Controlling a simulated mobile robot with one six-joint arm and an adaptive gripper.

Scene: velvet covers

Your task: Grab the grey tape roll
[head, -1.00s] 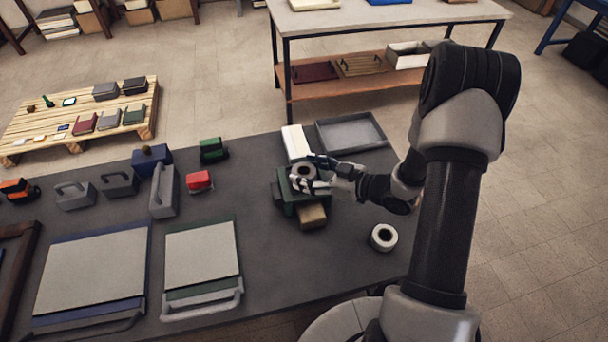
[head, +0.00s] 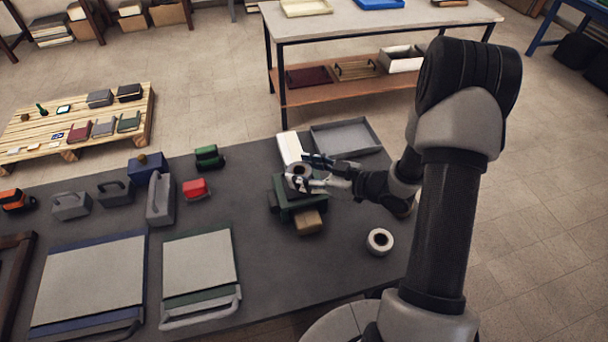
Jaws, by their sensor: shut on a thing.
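A grey tape roll (head: 295,183) is between the fingers of my gripper (head: 308,172), at or just above the top of a dark green box (head: 297,207). My gripper reaches in from the right and is shut on the roll. The fingers hide part of it, and I cannot tell whether the roll still touches the box. A second, whitish tape roll (head: 380,241) lies flat on the dark table to the right, apart from my gripper.
A tan block (head: 309,222) sits in front of the green box. A white box (head: 289,148) and a grey tray (head: 346,137) stand behind. A red box (head: 195,188) and several grey handled items are to the left. The dark table (head: 275,270) is bare in front.

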